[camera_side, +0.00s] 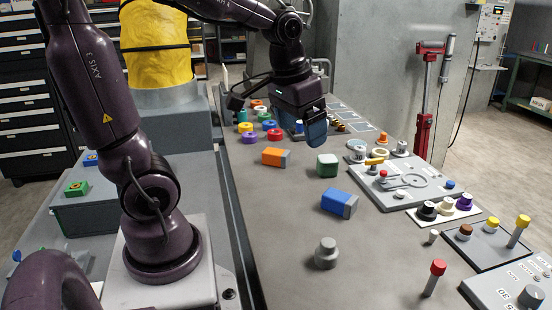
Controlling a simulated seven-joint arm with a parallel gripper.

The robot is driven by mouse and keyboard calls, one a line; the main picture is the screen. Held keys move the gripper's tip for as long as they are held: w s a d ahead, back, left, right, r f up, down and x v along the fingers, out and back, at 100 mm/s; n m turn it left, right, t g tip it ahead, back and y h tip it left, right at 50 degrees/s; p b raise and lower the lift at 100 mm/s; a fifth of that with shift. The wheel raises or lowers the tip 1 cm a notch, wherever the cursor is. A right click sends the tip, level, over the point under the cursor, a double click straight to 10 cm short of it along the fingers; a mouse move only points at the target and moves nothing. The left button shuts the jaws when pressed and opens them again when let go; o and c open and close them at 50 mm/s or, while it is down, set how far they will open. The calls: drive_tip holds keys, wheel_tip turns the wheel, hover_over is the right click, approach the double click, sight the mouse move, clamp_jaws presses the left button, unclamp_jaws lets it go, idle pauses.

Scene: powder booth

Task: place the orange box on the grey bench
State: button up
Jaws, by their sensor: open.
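The orange box (275,157) lies on the grey bench (262,205), left of a green block and in front of several coloured rings. It has a grey end on its right side. My gripper (308,136) hangs over the far part of the bench, behind and to the right of the orange box and apart from it. The jaws are open, and I see nothing held between them. The near finger partly hides small items behind it.
A green block (327,164), a blue block (339,202) and a grey knob (326,252) stand on the bench. Coloured rings (268,124) cluster at the back. Panels with pegs (405,187) line the right side. The near left bench is clear.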

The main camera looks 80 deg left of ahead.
drive_tip(key=w+a+f+g, duration=0.25)
drive_tip(key=w+a, duration=0.35)
drive_tip(key=a, duration=0.6)
drive_tip(key=m+g, duration=0.2)
drive_tip(key=m, duration=0.3)
hover_over(277, 152)
drive_tip(key=d, duration=0.2)
drive_tip(key=shift+t+h, duration=0.25)
drive_tip(key=shift+h, duration=0.05)
drive_tip(key=f, duration=1.4)
drive_tip(key=shift+w+a+f, duration=0.1)
drive_tip(key=shift+a+f, duration=0.1)
drive_tip(key=shift+f, duration=0.15)
drive_tip(key=f+m, duration=0.1)
drive_tip(key=a+f+m, duration=0.1)
drive_tip(key=f+m, duration=0.1)
drive_tip(key=a+f+m, duration=0.1)
drive_tip(key=f+m, duration=0.1)
drive_tip(key=shift+w+a, duration=0.1)
drive_tip(key=shift+w, duration=0.15)
drive_tip(key=f, duration=0.3)
drive_tip(key=s+f, duration=0.1)
drive_tip(key=f, duration=0.1)
